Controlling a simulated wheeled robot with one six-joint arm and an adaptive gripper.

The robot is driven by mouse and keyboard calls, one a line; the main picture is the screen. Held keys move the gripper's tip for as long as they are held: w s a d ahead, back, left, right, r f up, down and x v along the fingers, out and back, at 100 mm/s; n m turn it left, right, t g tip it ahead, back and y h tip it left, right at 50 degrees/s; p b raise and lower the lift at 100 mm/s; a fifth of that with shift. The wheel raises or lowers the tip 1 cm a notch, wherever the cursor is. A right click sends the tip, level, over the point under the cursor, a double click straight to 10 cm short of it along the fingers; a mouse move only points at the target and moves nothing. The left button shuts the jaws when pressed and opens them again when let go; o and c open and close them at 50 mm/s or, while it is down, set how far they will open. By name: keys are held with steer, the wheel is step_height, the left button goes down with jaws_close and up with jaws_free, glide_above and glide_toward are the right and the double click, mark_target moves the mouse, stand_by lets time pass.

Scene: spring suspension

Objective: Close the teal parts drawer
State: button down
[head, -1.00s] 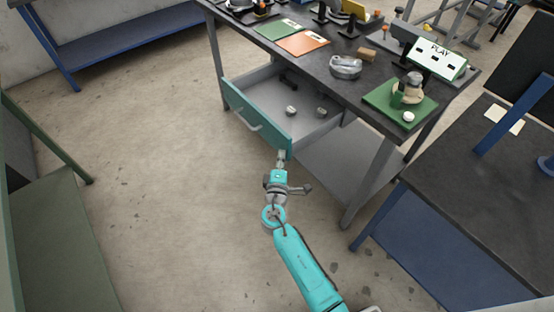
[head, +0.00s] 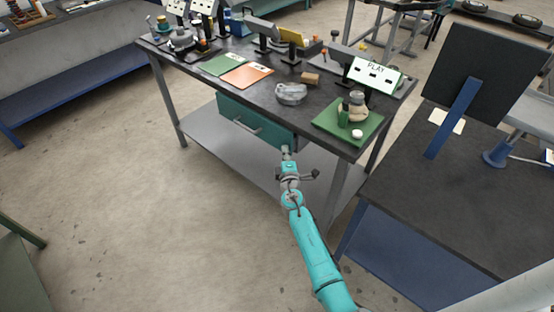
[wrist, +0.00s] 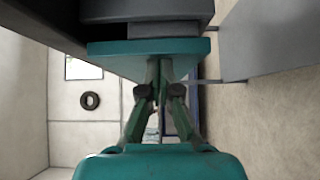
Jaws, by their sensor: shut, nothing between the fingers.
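The teal parts drawer (head: 250,122) sits under the dark workbench top. Its front lies beneath the bench's front edge, and its inside is hidden in the head view. A pale handle (head: 246,124) is on the front. In the wrist view, the teal front (wrist: 110,50) spans the picture ahead of my fingers. A short strip of grey drawer side (wrist: 178,30) shows behind it, so I cannot tell if it is fully shut. My gripper (head: 286,151) is shut and empty, its fingertips (wrist: 166,62) at the front's right end, seemingly touching it.
The workbench top (head: 310,105) holds a green mat (head: 330,128) with a small assembly, a grey metal part (head: 291,94) and coloured sheets. A bench leg (head: 337,190) stands right of my arm. A dark table (head: 450,200) is at right. The floor at left is clear.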

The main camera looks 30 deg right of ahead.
steer(key=shift+w+d+r, duration=0.1)
steer(key=shift+w+d, duration=0.1)
steer(key=shift+d, duration=0.4)
steer(key=shift+w+d, duration=0.2)
steer(key=shift+d, duration=0.4)
steer(key=shift+d+r, duration=0.1)
steer(key=shift+d, duration=0.05)
steer(key=s+a, duration=0.9)
steer(key=s, duration=0.1)
steer(key=shift+f, duration=0.25)
steer(key=shift+s+a, duration=0.15)
